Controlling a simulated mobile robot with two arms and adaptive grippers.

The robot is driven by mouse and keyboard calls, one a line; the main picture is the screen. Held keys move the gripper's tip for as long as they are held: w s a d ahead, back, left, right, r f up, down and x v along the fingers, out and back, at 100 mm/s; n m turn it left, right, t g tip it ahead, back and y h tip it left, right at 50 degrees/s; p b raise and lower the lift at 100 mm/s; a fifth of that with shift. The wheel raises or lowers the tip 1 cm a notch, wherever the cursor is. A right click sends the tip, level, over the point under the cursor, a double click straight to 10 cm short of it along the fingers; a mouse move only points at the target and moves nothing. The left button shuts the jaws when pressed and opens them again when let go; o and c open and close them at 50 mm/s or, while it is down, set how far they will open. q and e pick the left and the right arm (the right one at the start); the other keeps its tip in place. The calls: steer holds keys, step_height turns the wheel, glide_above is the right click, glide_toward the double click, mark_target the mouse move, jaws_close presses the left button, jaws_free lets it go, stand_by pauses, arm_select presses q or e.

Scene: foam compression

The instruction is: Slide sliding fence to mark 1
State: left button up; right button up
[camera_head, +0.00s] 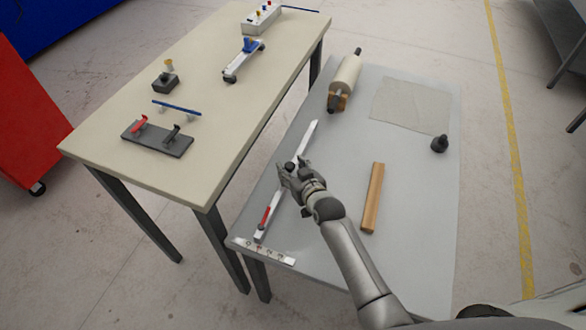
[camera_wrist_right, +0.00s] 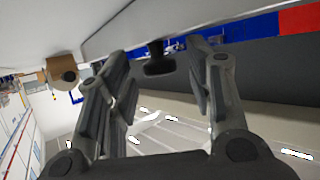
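What looks like the sliding fence is a long pale bar (camera_head: 309,134) lying at a slant across the grey table, with a red part (camera_head: 265,217) near its front end. A pale strip (camera_head: 263,250) with several small dark marks lies by that end at the table's front left; which is mark 1 cannot be read. My right gripper (camera_head: 287,170) is at the middle of the bar and hides part of it. In the right wrist view its fingers (camera_wrist_right: 158,82) are spread, with a dark knob (camera_wrist_right: 158,60) between them, apart from both fingers. My left gripper is not in view.
A wooden bar (camera_head: 373,198) lies right of my right forearm. A roller (camera_head: 346,80), a thin grey sheet (camera_head: 410,105) and a small dark knob-like object (camera_head: 439,144) are farther back. A beige table (camera_head: 190,80) with several devices stands left. The grey table's right side is mostly clear.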

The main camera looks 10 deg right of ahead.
steer(key=shift+s+r, duration=0.1)
steer(key=shift+s, duration=0.05)
steer(key=v, duration=1.1)
steer(key=shift+s, duration=0.35)
